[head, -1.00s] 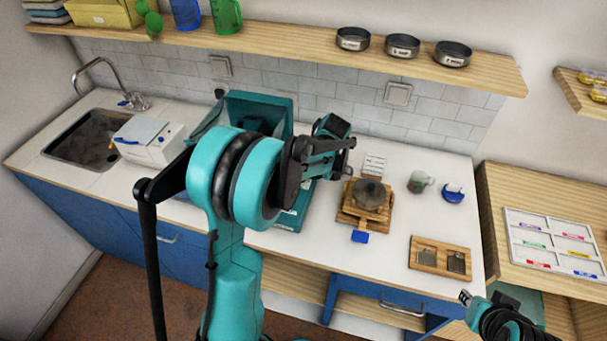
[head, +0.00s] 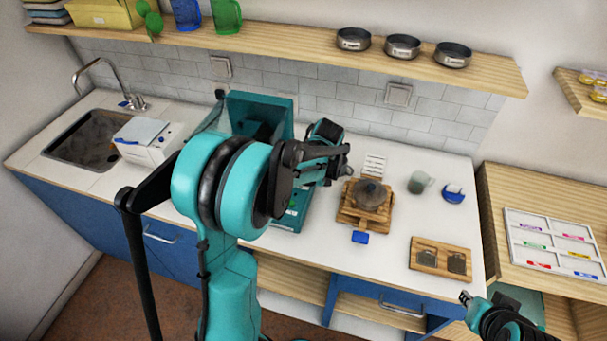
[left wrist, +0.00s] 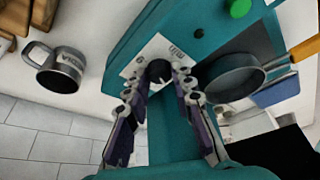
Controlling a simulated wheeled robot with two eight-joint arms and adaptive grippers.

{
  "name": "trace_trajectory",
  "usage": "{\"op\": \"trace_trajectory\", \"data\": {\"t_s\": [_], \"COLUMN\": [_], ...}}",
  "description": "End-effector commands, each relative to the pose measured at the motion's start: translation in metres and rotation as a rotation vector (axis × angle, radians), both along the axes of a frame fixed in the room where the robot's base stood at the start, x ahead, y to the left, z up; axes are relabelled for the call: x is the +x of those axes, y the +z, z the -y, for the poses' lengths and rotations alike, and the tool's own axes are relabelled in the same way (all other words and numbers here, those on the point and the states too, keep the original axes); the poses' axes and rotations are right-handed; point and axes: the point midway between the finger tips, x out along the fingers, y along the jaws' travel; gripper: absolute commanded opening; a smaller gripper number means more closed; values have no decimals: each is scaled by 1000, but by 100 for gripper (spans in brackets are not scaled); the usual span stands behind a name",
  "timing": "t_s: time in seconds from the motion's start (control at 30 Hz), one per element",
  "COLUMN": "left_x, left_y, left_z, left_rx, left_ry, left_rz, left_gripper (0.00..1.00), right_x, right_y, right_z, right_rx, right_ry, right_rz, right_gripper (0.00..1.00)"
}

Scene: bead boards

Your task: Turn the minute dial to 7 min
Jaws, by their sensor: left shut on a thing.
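The minute dial (left wrist: 158,70) is a dark round knob on a white marked plate (left wrist: 143,57) on the front of a teal machine (left wrist: 190,40). The plate's markings are too small to read. In the head view the teal machine (head: 285,107) stands on the counter, partly hidden by my left arm. My left gripper (left wrist: 157,82) is shut on the dial, with one finger on each side of it. In the head view its fingertips are hard to make out. My right gripper (head: 465,298) is at the lower right, away from the machine; its fingers are too small to judge.
In the left wrist view a grey pan (left wrist: 232,80) and a grey mug (left wrist: 58,72) are near the gripper. A wooden stand (head: 350,216) with a dark pot (head: 369,190) is right of the machine. A wooden tray (head: 440,250) lies at the counter's front right.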

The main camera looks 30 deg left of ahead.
Motion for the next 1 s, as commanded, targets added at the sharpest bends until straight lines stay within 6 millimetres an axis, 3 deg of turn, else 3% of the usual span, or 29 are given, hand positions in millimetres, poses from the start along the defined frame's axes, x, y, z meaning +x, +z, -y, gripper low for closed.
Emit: {"op": "trace_trajectory", "data": {"t_s": [1.0], "left_x": [-6], "left_y": [0], "left_z": [-6], "left_rx": [-1], "left_ry": [-881], "left_rz": [0], "left_gripper": [0], "right_x": [0], "right_y": [-3], "right_z": [0], "right_rx": [0], "right_ry": [0], "right_rz": [0], "right_gripper": [23]}}
